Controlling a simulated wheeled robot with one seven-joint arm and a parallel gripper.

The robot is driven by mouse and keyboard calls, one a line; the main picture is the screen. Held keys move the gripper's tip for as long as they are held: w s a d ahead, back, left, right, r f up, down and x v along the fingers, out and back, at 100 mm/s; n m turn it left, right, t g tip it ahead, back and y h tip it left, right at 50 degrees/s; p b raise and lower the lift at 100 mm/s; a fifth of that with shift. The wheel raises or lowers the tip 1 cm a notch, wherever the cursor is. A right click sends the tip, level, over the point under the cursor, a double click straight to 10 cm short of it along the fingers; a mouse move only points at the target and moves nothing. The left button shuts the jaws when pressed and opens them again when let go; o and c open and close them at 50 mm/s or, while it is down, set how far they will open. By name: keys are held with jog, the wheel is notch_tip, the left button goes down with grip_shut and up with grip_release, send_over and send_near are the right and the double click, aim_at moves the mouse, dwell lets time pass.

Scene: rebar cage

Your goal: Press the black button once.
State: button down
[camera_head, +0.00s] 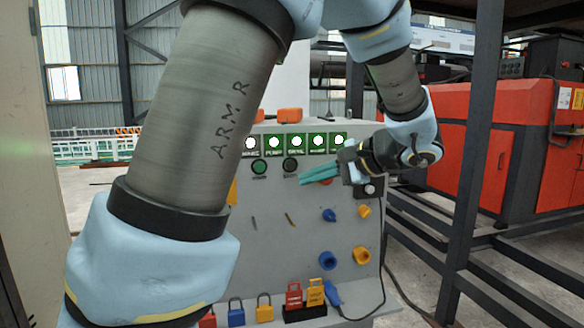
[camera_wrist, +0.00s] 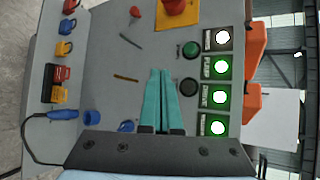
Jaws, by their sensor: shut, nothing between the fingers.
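The black button (camera_head: 291,165) is round and sits on the grey control panel (camera_head: 300,235), right of a green button (camera_head: 260,167) and below a row of lit indicators. In the wrist view the black button (camera_wrist: 188,87) lies just right of my fingertips, with the green button (camera_wrist: 190,49) above it. My gripper (camera_head: 303,182) has teal fingers that point at the panel from the right, a little below the black button. In the wrist view the fingers (camera_wrist: 160,71) are together with nothing between them. Whether they touch the panel cannot be told.
Lit indicators (camera_wrist: 221,68) line the panel's upper part. A red knob on a yellow base (camera_wrist: 172,8) is near the buttons. Blue knobs (camera_head: 329,214), yellow knobs (camera_head: 361,255) and padlocks (camera_head: 264,308) are lower down. A dark steel post (camera_head: 475,150) stands right of the panel.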

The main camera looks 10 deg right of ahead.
send_near(290, 168)
jog(key=shift+w+a+f, duration=0.35)
jog(key=shift+a+f, duration=0.2)
jog(key=shift+a, duration=0.25)
jog(key=shift+w+a+f, duration=0.35)
jog(key=shift+a+f, duration=0.2)
jog(key=shift+a, duration=0.2)
jog(key=shift+w+a+f, duration=0.35)
jog(key=shift+a+f, duration=0.2)
jog(key=shift+a, duration=0.25)
jog(key=shift+w, duration=0.2)
jog(key=shift+w, duration=0.25)
jog(key=shift+w+a+p, duration=0.15)
jog(key=shift+w+p, duration=0.2)
jog(key=shift+w, duration=0.45)
dwell(1.0)
jog(key=shift+s, duration=1.25)
jog(key=shift+s+d, duration=0.1)
jog(key=shift+d, duration=0.1)
jog(key=s, duration=0.3)
jog(key=s+b, duration=0.1)
jog(key=shift+s+d, duration=0.3)
jog(key=shift+s, duration=0.05)
